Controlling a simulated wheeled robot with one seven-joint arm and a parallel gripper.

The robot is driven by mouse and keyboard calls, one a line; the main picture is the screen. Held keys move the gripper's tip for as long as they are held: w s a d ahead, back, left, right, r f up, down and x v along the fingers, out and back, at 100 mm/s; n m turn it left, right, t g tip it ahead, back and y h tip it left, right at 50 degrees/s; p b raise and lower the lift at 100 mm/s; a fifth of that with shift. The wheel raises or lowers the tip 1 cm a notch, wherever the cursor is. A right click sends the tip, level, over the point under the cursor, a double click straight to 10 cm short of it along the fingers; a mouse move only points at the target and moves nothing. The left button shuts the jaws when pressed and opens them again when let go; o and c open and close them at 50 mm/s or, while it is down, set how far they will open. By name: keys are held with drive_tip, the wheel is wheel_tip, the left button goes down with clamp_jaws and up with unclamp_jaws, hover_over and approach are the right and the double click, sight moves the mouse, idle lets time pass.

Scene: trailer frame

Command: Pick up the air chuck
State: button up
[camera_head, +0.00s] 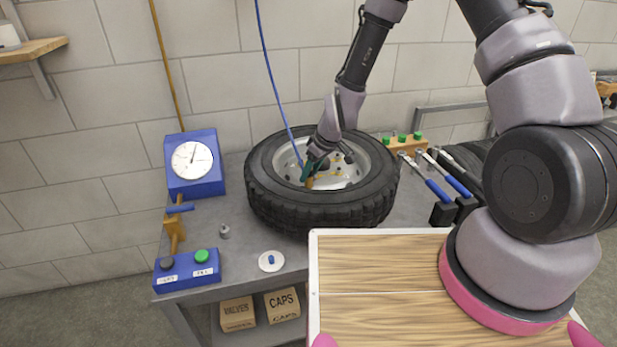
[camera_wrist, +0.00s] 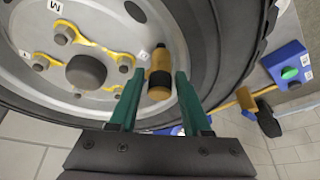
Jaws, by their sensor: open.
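In the wrist view the air chuck (camera_wrist: 159,78) shows a dark tip and a dark band, and stands against the grey rim. My gripper (camera_head: 308,172) reaches down into the wheel. In the wrist view its two green fingers (camera_wrist: 160,86) are open, one on each side of the chuck, with narrow gaps visible.
The tyre (camera_head: 320,212) lies flat on a grey bench (camera_head: 234,255), its sidewall close around my gripper. A blue gauge box (camera_head: 194,163) and a blue button box (camera_head: 187,270) stand left. A white dish (camera_head: 271,261) lies in front. Tools (camera_head: 437,187) stand right.

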drive_tip(key=shift+w+a+f, duration=0.1)
drive_tip(key=shift+a+f, duration=0.1)
drive_tip(key=shift+f, duration=0.3)
clamp_jaws()
drive_tip(key=shift+r, duration=0.1)
